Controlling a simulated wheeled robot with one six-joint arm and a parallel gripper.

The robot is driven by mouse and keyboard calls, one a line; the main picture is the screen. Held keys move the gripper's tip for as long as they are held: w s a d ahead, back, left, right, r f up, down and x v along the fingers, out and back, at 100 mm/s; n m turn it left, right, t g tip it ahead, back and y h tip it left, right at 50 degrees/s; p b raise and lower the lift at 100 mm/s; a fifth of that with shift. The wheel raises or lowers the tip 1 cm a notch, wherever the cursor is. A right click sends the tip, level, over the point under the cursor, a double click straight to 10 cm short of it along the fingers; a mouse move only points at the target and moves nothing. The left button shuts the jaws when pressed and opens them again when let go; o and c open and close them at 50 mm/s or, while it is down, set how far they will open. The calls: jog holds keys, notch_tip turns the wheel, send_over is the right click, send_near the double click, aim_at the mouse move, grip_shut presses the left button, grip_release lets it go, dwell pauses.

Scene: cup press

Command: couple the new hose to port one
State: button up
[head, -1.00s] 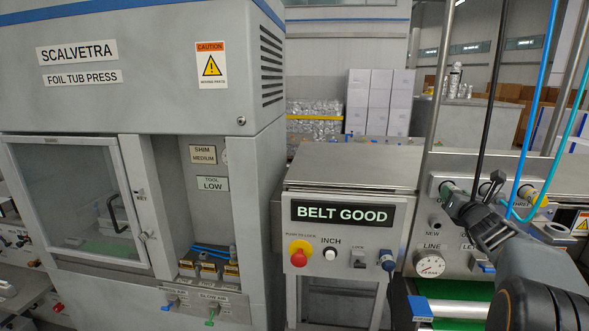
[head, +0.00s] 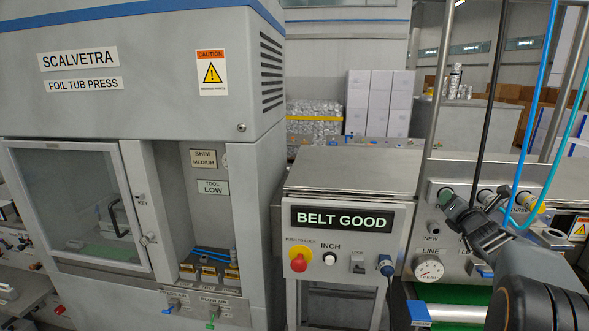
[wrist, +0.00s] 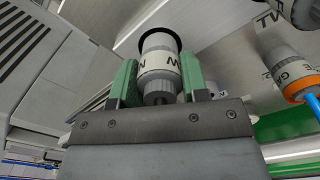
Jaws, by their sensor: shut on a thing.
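My gripper (head: 449,200) is at the left end of the port panel (head: 468,188), in front of the leftmost port, whose label is mostly hidden. In the wrist view its two green fingers (wrist: 157,85) are shut on a coupling (wrist: 160,62) with a pale lettered collar and a grey ribbed end. The collar lettering is partly readable, with a W. A dark round ring (wrist: 146,36) shows around the coupling's far end, at the panel face. I cannot tell whether the coupling is fully seated. Its hose is not clearly seen.
A coupling with an orange ring (wrist: 298,90) and blue hose is close to the right. In the head view, a black hose (head: 488,110), a blue hose (head: 538,90) and a yellow-marked coupling (head: 526,200) crowd the panel. A pressure dial (head: 429,268) sits below.

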jog(key=shift+r+m+p, duration=0.15)
jog(key=shift+m+p, duration=0.35)
jog(key=shift+m, duration=0.1)
jog(key=shift+m+p, duration=0.55)
jog(key=shift+m, duration=0.35)
jog(key=m, duration=0.3)
jog(key=o, duration=1.2)
jog(key=shift+f, duration=0.2)
jog(key=shift+s+a+b, duration=0.15)
jog(key=shift+s+a, duration=0.05)
jog(key=shift+s, duration=1.25)
jog(key=shift+s+a+b, duration=0.2)
jog(key=shift+s, duration=1.3)
jog(key=shift+s+a+b, duration=0.15)
jog(key=shift+s+a, duration=0.05)
jog(key=shift+s, duration=1.25)
